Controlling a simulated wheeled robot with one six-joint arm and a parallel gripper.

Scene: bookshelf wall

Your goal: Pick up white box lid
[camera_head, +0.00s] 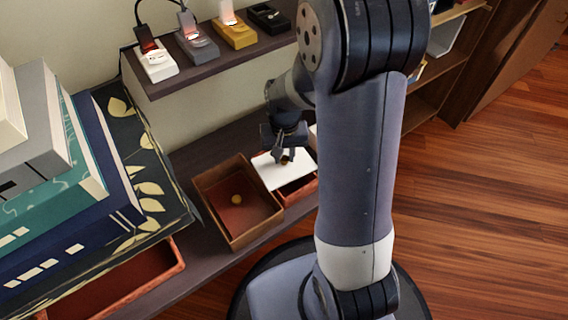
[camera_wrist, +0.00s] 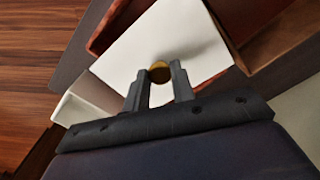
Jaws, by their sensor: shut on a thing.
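The white box lid (camera_head: 270,170) is a flat white panel over a small red-lined box (camera_head: 299,190) on the lower shelf. It also shows large in the wrist view (camera_wrist: 130,50), with a round golden knob (camera_wrist: 159,72) on it. My gripper (camera_head: 286,158) is above the lid, with its fingers closed on the knob; the fingers also show in the wrist view (camera_wrist: 159,84). The lid covers only part of the box, and a red strip shows beside it. I cannot tell whether the lid touches the box. My arm hides the right side of this area.
An open brown box (camera_head: 238,232) with a yellow knob inside stands just left of the lid. Large books (camera_head: 75,165) are stacked at the left. An upper shelf (camera_head: 205,62) with small devices overhangs behind. Wooden floor (camera_head: 480,200) is clear at the right.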

